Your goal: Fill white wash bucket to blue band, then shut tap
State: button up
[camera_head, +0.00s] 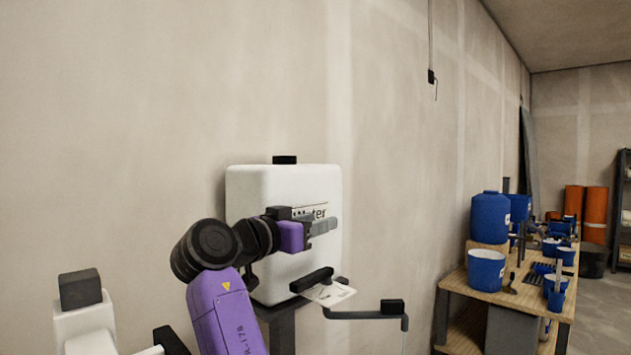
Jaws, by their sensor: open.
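A white water tank (250,195) with a black cap and a partly hidden "Water" label stands against the wall on a dark stand. A black lever-like part (312,280) sits at its lower front. A thin grey pipe (360,315) runs right from below the tank and bends down out of frame, with a black block (392,306) on it. My gripper (326,225) is open and empty in front of the tank's label, above the black part.
A pale card (330,294) with markings lies by the black part. To the right, a wooden workbench (452,282) holds a blue drum (490,218), a blue bucket (486,270) and several tools. Orange rolls (595,213) stand farther back. Open floor lies beyond the bench.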

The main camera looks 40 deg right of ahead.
notch_tip(320, 180, up, 9)
jog(key=shift+f, duration=0.2)
